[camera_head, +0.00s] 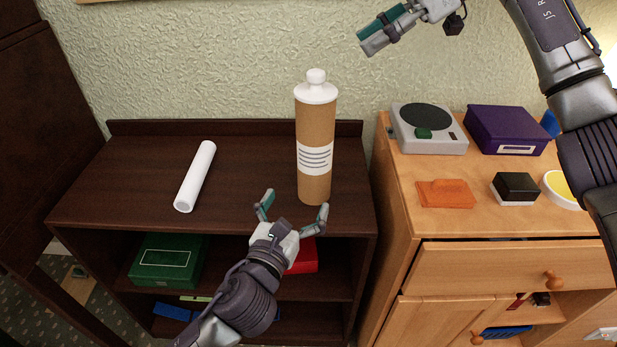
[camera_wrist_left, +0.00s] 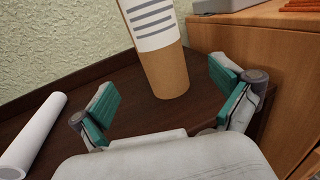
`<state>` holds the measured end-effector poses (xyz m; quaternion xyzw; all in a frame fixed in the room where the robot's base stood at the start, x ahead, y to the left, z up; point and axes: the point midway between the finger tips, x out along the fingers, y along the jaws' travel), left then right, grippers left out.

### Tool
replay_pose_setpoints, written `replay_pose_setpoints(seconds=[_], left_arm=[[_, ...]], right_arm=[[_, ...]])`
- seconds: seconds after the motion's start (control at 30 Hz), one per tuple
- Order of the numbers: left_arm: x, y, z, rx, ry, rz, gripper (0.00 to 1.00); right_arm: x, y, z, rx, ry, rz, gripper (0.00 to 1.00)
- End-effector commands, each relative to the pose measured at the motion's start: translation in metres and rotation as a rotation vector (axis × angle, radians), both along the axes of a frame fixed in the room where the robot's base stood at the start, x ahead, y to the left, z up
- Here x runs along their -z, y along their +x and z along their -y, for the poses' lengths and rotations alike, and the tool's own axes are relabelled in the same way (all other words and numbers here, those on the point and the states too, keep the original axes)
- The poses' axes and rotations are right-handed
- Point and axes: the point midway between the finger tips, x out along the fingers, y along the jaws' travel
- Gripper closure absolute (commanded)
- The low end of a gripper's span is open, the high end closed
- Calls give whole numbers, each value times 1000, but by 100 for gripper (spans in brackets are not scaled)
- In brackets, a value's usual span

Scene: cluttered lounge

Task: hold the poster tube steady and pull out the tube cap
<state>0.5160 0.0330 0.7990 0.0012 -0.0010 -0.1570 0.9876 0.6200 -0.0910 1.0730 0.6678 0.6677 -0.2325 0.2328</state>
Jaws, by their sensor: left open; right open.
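The poster tube (camera_head: 315,115) is a tall brown cardboard cylinder with a white striped label. It stands upright on the dark wooden shelf unit (camera_head: 140,195). The white tube cap (camera_head: 316,90) with a round knob sits on its top end. My left gripper (camera_head: 293,206) is open in front of the tube's lower part. In the left wrist view the tube (camera_wrist_left: 165,72) rises beyond the open fingers (camera_wrist_left: 165,98), with no visible contact. My right gripper (camera_head: 378,36) is up at the right of the cap, apart from it and empty; its fingers look close together.
A white roll (camera_head: 195,177) lies left of the tube. Green (camera_head: 167,261) and red (camera_head: 303,258) boxes sit on the shelf below. The light wooden cabinet (camera_head: 410,225) at right carries a record-player-like device (camera_head: 450,143), a purple box (camera_head: 505,128), an orange item (camera_head: 446,194) and a black-and-white block (camera_head: 516,187).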

Motion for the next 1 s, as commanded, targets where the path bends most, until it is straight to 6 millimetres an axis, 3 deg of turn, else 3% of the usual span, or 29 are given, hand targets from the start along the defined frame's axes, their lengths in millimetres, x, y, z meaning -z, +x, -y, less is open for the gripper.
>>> replay_pose_setpoints(seconds=[0.3,0.5,0.7,1.0], left_arm=[[-1,62,20,-2,-1,1,0],[0,90,29,-2,-2,-1,0],[0,103,33,-1,-2,-1,0],[0,105,34,-1,-2,-2,0]], right_arm=[[0,0,0,0,0,0,58],[0,0,0,0,0,0,58],[0,0,0,0,0,0,58],[0,0,0,0,0,0,58]])
